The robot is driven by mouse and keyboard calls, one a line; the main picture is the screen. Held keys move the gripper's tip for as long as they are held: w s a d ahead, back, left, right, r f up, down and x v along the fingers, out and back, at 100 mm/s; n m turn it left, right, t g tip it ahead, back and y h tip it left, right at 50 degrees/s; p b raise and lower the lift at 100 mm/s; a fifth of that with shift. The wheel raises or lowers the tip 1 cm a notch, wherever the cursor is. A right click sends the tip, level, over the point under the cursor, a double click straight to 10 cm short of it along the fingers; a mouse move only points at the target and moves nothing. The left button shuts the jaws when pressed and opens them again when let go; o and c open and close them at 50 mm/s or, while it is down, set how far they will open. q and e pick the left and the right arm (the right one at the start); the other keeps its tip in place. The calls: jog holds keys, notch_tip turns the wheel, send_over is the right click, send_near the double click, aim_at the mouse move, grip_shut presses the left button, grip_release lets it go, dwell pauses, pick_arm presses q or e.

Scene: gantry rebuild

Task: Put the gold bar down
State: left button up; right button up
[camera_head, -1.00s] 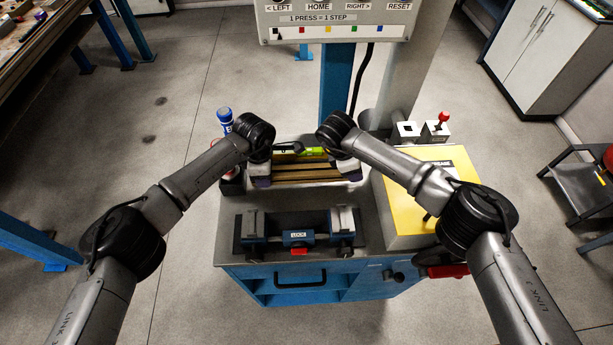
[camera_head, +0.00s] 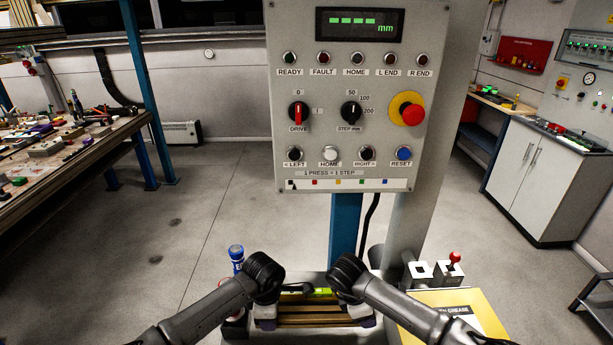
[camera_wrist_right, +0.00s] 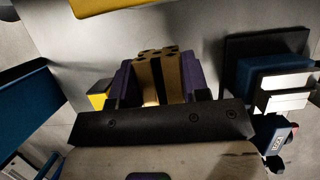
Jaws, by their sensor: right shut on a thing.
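The gold bar (camera_head: 312,316) is long and grooved and lies crosswise low in the head view, over the cart top. My right gripper (camera_head: 361,319) is at its right end. In the right wrist view the bar's end (camera_wrist_right: 148,76), with dark holes and a black stripe, sits between the purple fingers of my right gripper (camera_wrist_right: 160,78), which is shut on it. My left gripper (camera_head: 266,321) is at the bar's left end; its jaws are too hidden to tell their state. Whether the bar touches a surface below is unclear.
A control panel (camera_head: 346,95) stands ahead above the arms. A blue-capped bottle (camera_head: 237,258) is left of the left gripper. A yellow-green item (camera_head: 322,292) is behind the bar.

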pick_arm(q)
jog(key=shift+r, duration=0.1)
pick_arm(e)
jog(key=shift+r, duration=0.1)
